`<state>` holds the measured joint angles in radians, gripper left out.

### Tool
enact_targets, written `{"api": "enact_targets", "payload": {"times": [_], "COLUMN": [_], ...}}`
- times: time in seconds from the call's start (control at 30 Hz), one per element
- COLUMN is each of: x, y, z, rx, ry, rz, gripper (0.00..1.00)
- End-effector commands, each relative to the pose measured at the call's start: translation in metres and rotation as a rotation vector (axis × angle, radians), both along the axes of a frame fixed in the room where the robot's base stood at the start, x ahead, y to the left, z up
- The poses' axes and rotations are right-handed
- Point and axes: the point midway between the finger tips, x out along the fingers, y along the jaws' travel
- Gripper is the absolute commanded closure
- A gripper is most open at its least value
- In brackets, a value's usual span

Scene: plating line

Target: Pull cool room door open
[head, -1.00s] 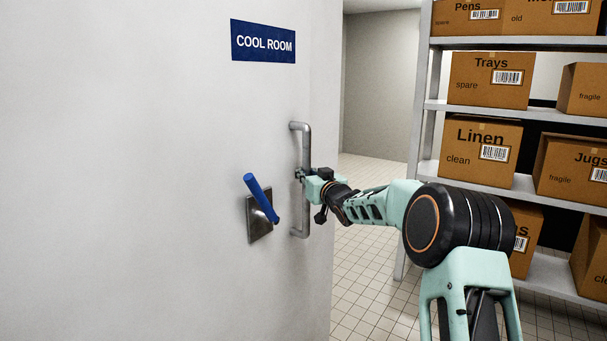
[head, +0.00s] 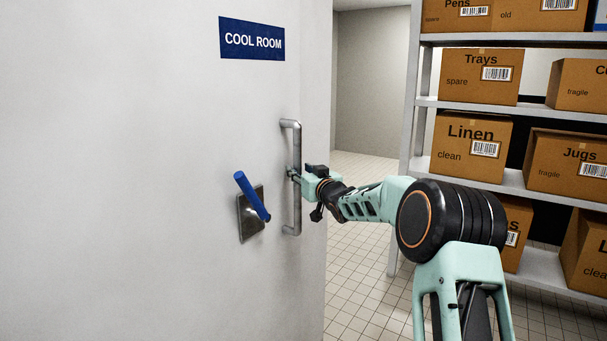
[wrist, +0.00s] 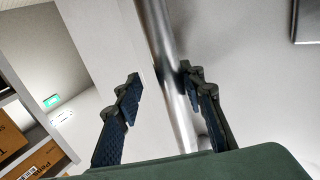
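The white cool room door (head: 120,200) fills the left of the head view, with a blue COOL ROOM sign (head: 252,39). A grey vertical pull handle (head: 297,150) is near its right edge. A blue lever (head: 252,196) on a metal plate sits left of the handle, tilted. My gripper (head: 294,174) is at the middle of the handle. In the wrist view my gripper (wrist: 166,100) is open, with the handle bar (wrist: 163,45) passing between its fingers. The bar is close to the right finger; a gap shows at the left finger. Contact cannot be told.
A shelf rack (head: 470,104) with several cardboard boxes stands on the right, behind my arm. The tiled floor (head: 360,265) between door and rack is clear. A green sign (wrist: 51,101) shows in the wrist view.

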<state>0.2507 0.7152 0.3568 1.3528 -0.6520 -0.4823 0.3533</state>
Motion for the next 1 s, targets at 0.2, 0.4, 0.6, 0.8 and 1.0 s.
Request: {"api": "enact_targets", "payload": {"times": [0.2,0.4,0.6,0.8,1.0], "x": [-0.015,-0.044,-0.076,-0.102,-0.113], "y": [-0.005,-0.016,-0.026,-0.034,-0.038], "z": [0.001,0.001,0.001,0.0,0.0], "rx": [-0.001,-0.002,-0.002,-0.002,-0.001], "ry": [-0.001,-0.001,0.0,0.002,0.002], "rz": [-0.001,-0.002,-0.003,-0.002,-0.001], "gripper": [0.64,0.64,0.64,0.64,0.64]}}
